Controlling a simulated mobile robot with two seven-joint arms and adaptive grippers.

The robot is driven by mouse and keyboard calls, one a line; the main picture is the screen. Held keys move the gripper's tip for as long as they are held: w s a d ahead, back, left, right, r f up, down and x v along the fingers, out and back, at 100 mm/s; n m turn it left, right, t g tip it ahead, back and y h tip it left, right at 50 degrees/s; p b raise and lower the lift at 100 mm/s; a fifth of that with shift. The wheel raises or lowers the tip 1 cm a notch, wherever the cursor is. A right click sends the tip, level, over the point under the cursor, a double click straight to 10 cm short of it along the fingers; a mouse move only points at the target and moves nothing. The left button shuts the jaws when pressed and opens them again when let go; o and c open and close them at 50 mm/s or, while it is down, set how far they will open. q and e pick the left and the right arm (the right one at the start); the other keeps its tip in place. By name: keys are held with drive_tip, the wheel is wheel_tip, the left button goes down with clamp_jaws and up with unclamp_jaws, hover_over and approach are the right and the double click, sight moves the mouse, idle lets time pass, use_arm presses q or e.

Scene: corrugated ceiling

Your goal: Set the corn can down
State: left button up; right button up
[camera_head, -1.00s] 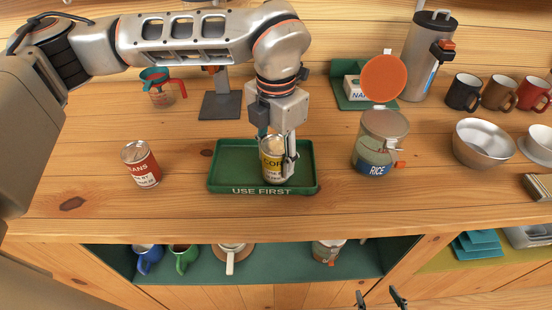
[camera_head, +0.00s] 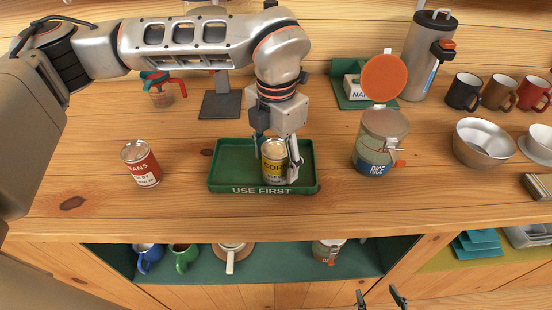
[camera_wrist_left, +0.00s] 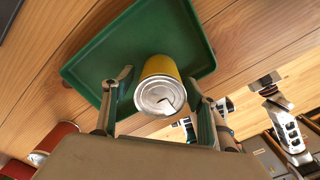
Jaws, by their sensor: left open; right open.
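The corn can (camera_head: 274,163), yellow with a silver lid, stands upright in the green "USE FIRST" tray (camera_head: 225,180), right of the tray's middle. My left gripper (camera_head: 277,160) is open, with its fingers on either side of the can. In the left wrist view the can (camera_wrist_left: 162,84) sits between the spread fingers (camera_wrist_left: 160,100), with a gap visible on each side. My right gripper (camera_head: 380,300) is open at the bottom edge of the head view, low in front of the counter, and empty.
A red beans can (camera_head: 141,164) stands left of the tray. A rice jar (camera_head: 379,142) with its orange lid raised stands to the right. A steel bowl (camera_head: 483,143) and several mugs are further right. A shelf below holds mugs. Bare counter lies on both sides of the tray.

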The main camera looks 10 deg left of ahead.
use_arm(q)
wheel_tip(320, 180, up, 12)
drive_tip(key=shift+f, duration=0.1)
idle(0.7)
